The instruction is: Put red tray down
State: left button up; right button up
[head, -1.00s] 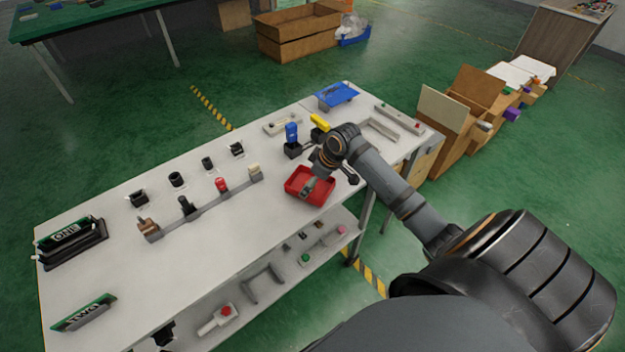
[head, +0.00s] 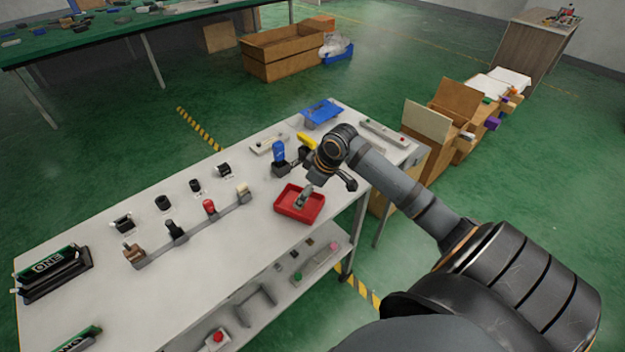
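The red tray (head: 284,206) lies flat on the white table near its front right edge. A small grey object (head: 303,197) sits inside it. My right gripper (head: 322,176) is above and slightly to the right of the tray, apart from it. Its dark fingers look spread, with nothing between them. My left gripper is not in view.
A blue-handled lever (head: 279,152) and a yellow piece (head: 306,141) stand just behind the tray. A blue platform (head: 321,111) is at the table's far end. A row of levers (head: 190,226) lies to the left.

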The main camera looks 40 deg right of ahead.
jog(key=v, duration=0.6)
jog(key=shift+r, duration=0.35)
jog(key=shift+s, duration=0.15)
